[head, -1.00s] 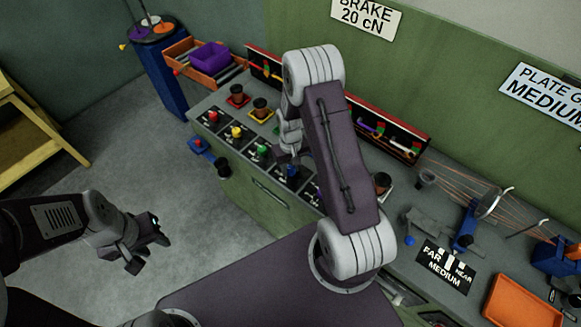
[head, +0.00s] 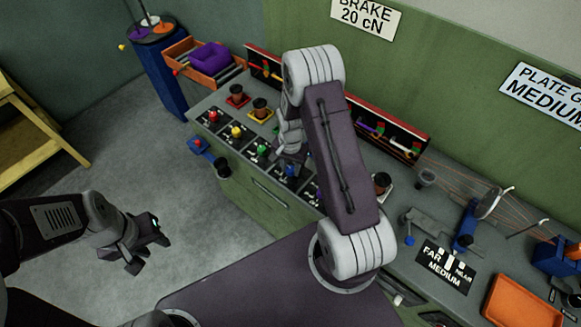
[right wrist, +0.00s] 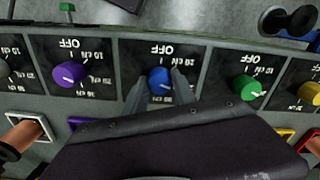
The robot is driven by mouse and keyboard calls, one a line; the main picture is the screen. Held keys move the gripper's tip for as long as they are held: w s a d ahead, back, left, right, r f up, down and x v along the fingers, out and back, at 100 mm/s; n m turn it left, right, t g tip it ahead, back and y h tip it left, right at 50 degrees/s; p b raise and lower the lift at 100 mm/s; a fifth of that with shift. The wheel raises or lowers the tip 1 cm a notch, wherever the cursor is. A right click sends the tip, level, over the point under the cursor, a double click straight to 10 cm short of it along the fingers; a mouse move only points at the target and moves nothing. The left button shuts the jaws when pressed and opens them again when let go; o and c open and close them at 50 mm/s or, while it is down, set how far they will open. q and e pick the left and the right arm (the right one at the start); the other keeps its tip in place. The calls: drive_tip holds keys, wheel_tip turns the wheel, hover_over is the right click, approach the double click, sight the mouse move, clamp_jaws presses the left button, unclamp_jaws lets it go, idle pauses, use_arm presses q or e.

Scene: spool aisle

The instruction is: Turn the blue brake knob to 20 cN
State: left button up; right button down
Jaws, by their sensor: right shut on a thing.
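The blue brake knob (right wrist: 158,79) sits on its black dial plate in the right wrist view, with the OFF mark upside down above it. My right gripper (right wrist: 159,90) is shut on the knob, one finger on each side. The knob's pointer is too small to read against the scale. In the head view the blue knob (head: 291,171) shows just below my right gripper (head: 290,157), partly hidden by it. My left gripper (head: 148,250) hangs open and empty over the floor. A wall sign (head: 366,14) reads BRAKE 20 cN.
Purple (right wrist: 69,75), green (right wrist: 242,88) and yellow (right wrist: 311,93) knobs flank the blue one. Spools (head: 237,92) stand behind the panel. An orange tray (head: 524,303) and a FAR/NEAR MEDIUM plate (head: 445,267) lie at the right.

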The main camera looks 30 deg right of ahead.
sight(290, 169)
drive_tip(key=shift+r+m, duration=0.1)
drive_tip(key=shift+m, duration=0.3)
drive_tip(key=c, duration=1)
unclamp_jaws()
wheel_tip(290, 169, up, 9)
drive_tip(key=shift+r+b, duration=0.1)
drive_tip(key=shift+b, duration=0.35)
